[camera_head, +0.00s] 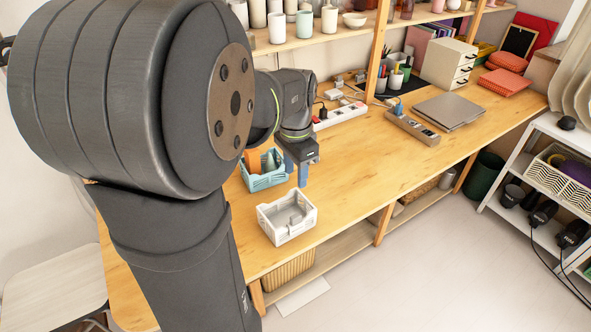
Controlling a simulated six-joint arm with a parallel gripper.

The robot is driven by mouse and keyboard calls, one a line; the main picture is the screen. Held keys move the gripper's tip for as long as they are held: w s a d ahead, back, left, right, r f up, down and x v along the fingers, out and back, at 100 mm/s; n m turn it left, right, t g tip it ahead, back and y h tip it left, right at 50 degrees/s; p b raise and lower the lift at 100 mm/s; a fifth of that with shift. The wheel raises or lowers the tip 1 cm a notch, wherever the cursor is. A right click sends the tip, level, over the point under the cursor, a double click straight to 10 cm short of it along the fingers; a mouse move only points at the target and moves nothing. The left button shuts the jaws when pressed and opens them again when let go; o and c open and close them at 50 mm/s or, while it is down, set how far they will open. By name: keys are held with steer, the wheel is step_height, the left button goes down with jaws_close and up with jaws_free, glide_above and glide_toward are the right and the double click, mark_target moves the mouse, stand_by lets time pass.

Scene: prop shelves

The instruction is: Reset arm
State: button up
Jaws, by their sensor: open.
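My gripper (296,172) is in the middle of the head view, with its blue fingers pointing down above the wooden table (351,169). The fingers are apart and nothing shows between them. It is beside the light blue basket (262,182), which holds something orange, and behind the white basket (289,231). My large dark arm links fill the left of the view and hide part of the table. I cannot tell whether the fingers overlap the rim of the blue basket or stand clear of it.
A white power strip (340,116), a grey power strip (411,127) and a closed laptop (449,110) lie on the table. A drawer box (447,64) stands at the back. A shelf (312,38) with cups is above. The table's front right is clear.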

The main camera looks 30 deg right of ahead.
mark_target(295, 216)
stand_by(0.3)
step_height(295, 216, down, 18)
steer(key=shift+r, duration=0.35)
steer(key=shift+r, duration=0.1)
stand_by(0.6)
